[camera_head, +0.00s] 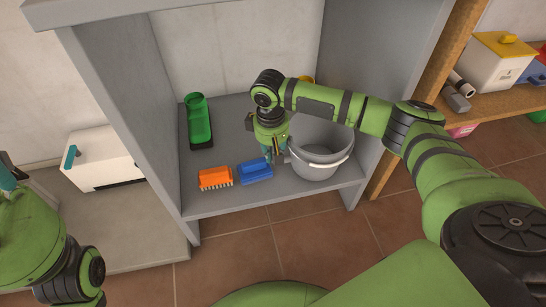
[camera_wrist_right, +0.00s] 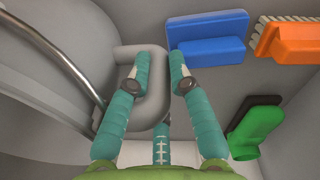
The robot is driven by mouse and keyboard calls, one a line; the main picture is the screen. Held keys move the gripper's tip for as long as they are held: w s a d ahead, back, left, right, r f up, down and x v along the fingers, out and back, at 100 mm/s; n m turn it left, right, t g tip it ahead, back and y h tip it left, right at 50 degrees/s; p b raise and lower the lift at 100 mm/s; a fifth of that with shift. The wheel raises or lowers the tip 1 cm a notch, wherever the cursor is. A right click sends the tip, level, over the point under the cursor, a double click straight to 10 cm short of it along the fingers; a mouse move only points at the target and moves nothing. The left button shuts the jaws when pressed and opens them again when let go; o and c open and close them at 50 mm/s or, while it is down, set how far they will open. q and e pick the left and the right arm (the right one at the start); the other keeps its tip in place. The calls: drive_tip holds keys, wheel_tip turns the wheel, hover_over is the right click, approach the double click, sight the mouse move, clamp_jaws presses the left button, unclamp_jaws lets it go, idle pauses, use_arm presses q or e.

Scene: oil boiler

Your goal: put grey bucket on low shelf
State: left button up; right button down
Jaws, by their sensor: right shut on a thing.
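The grey bucket (camera_head: 318,168) is upright at the right front of the low grey shelf (camera_head: 225,200), its pale wire handle folded down at the front. I cannot tell whether its base rests on the shelf. My right gripper (camera_head: 277,158) reaches down at the bucket's left side. In the right wrist view its teal fingers (camera_wrist_right: 160,82) are shut on a grey lug (camera_wrist_right: 152,100) on the bucket's side; the bucket wall (camera_wrist_right: 65,95) and metal handle show at the left. My left gripper (camera_head: 8,180) is partly cut off at the left edge, away from the shelf.
A blue brush (camera_head: 255,170), an orange brush (camera_head: 215,178) and a green bottle-like thing (camera_head: 198,122) lie left of the bucket. A yellow thing (camera_head: 306,79) shows behind my right arm. Grey side panels enclose the shelf. A wooden shelf (camera_head: 495,102) with boxes stands right.

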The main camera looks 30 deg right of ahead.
drive_tip(key=shift+f, duration=0.25)
drive_tip(key=c, duration=1.1)
unclamp_jaws()
drive_tip(key=shift+f, duration=0.1)
